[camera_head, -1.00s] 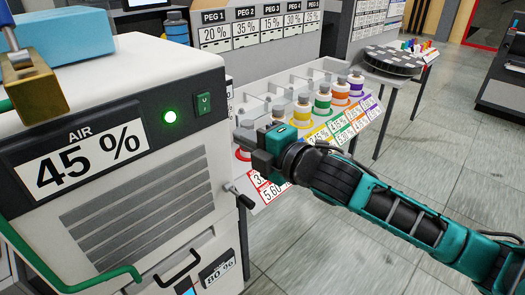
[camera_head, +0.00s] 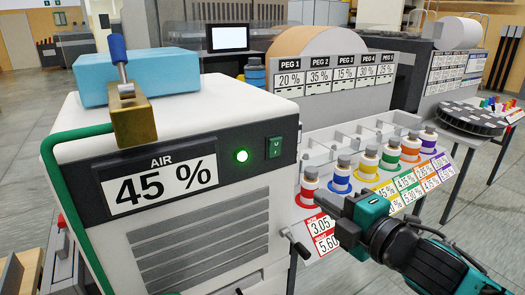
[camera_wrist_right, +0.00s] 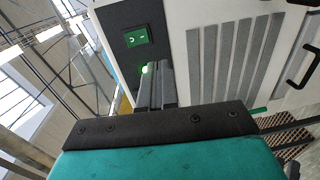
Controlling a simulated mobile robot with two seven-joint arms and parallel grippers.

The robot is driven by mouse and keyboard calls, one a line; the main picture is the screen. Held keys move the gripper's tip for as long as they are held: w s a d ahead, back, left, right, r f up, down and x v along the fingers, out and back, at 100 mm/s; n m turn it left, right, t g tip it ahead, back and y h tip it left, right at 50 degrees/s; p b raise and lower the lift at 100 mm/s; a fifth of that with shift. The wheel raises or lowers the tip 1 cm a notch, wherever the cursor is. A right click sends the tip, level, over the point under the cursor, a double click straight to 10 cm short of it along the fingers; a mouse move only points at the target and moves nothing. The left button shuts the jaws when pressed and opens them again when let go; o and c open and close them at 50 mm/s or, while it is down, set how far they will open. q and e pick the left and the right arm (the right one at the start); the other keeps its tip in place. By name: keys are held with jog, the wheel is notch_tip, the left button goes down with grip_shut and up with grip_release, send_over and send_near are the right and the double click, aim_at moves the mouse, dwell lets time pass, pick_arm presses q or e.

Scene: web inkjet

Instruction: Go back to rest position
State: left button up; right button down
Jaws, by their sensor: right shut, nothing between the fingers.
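My right gripper (camera_head: 330,206) is at the lower right of the head view, in front of the label rack and to the right of the white machine (camera_head: 200,104). In the right wrist view its two dark fingers (camera_wrist_right: 156,84) lie together, with nothing between them. Behind the fingertips, the wrist view shows the machine's vented front and green switch (camera_wrist_right: 137,37). In the head view the machine's panel reads AIR 45 % and its green lamp (camera_head: 241,155) is lit. My left gripper does not show in either view.
A rack (camera_head: 345,150) of several colored bottles stands right of the machine, with price labels along its front. A small crank handle (camera_head: 297,245) sticks out at the machine's right edge. A blue box (camera_head: 153,83) and a brass valve block (camera_head: 132,115) sit on top. Open floor (camera_head: 470,215) lies at the right.

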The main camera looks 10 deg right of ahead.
jog(key=s+f+m+g+h, duration=0.1)
jog(key=s+f+m, duration=0.4)
jog(key=f, duration=0.5)
jog(key=s+a+f+m+g+h+p, duration=0.1)
jog(key=s+f+m, duration=0.4)
jog(key=f, duration=0.5)
jog(key=s+a+f+m+g+h, duration=0.1)
jog(key=s+f+m+g, duration=0.2)
jog(key=f+m, duration=0.6)
jog(key=shift+s+f+h, duration=0.4)
jog(key=shift+s, duration=0.6)
jog(key=shift+a, duration=0.1)
